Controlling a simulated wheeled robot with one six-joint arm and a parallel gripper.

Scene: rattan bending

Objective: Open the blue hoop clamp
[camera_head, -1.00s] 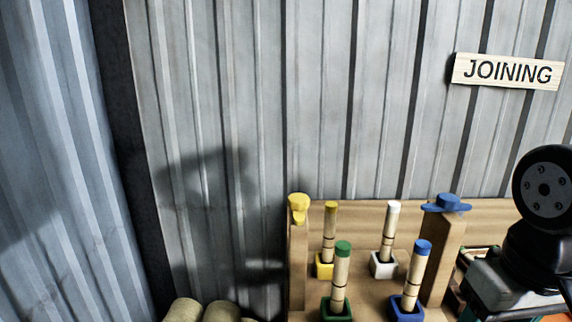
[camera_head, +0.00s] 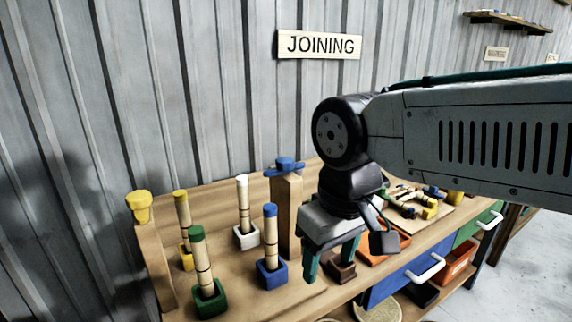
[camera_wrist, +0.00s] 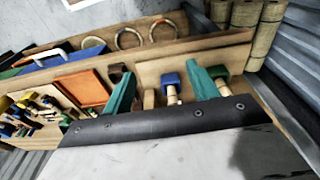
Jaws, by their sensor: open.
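The blue winged piece (camera_head: 285,164) on top of a wooden post (camera_head: 286,215) looks like the blue hoop clamp. It stands at the back of the bench, left of my gripper. Whether it is open or closed is not clear. My gripper (camera_head: 330,264) points down over the bench with its teal fingers apart and nothing between them. It is to the right of the post and not touching it. In the wrist view, my gripper (camera_wrist: 160,72) shows two spread teal fingers, with a blue socket (camera_wrist: 170,77) and its peg beyond, between them. The clamp is not clear there.
Several capped pegs stand in sockets left and front of the post, including a blue-capped one (camera_head: 271,240) and a green-capped one (camera_head: 203,265). A yellow clamp (camera_head: 139,204) tops the left post. An orange tray (camera_head: 383,246) and loose pieces lie to the right.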

